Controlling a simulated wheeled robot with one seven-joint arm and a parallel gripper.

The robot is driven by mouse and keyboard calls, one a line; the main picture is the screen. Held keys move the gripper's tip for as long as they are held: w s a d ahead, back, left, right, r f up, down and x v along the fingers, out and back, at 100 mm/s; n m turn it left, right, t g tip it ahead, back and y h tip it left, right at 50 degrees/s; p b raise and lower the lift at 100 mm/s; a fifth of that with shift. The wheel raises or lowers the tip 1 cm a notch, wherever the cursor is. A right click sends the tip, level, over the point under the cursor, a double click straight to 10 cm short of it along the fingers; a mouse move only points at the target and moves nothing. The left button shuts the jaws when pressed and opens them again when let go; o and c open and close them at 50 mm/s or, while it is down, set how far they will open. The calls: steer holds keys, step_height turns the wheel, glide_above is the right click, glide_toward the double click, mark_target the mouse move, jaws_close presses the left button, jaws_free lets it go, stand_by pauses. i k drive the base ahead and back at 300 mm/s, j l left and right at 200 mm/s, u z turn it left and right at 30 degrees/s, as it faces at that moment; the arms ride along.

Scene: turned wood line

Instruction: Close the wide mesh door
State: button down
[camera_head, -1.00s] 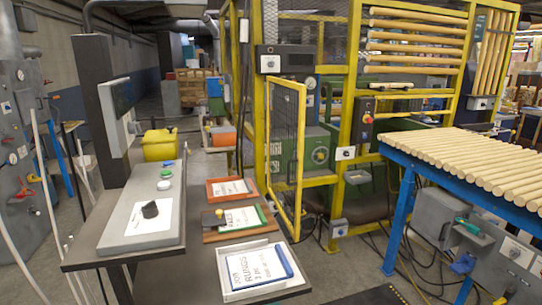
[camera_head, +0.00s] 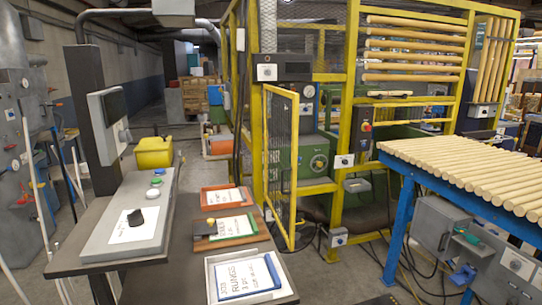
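The wide mesh door (camera_head: 281,165) has a yellow frame with dark mesh. It stands open, swung out from the yellow machine cage (camera_head: 352,60) towards me, just behind the far right corner of the dark table. Green machinery (camera_head: 314,158) shows in the opening to its right. The door's lower edge hangs above the floor. Any handle on it is too small to tell. My gripper and arm are not in view.
A dark table (camera_head: 190,262) with a grey control panel (camera_head: 125,222) and several trays stands in front, left of the door. A blue-framed stand (camera_head: 400,215) of wooden rods is at the right. Bare floor with cables (camera_head: 350,268) lies between them.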

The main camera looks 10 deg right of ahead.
mark_target(289, 238)
steer(key=i+l+u, duration=0.2)
steer(key=l+u, duration=0.2)
steer(key=l, duration=0.15)
steer(key=i+l+u, duration=0.1)
steer(key=l+u, duration=0.3)
steer(key=l, duration=0.15)
steer(key=l+u, duration=0.4)
steer(key=l, duration=0.15)
steer(key=l+u, duration=0.4)
steer(key=l, duration=0.2)
steer(key=i+l+u, duration=0.3)
steer(key=l+u, duration=0.25)
steer(key=i+l+u, duration=0.3)
steer(key=l+u, duration=0.55)
steer(key=l, duration=0.25)
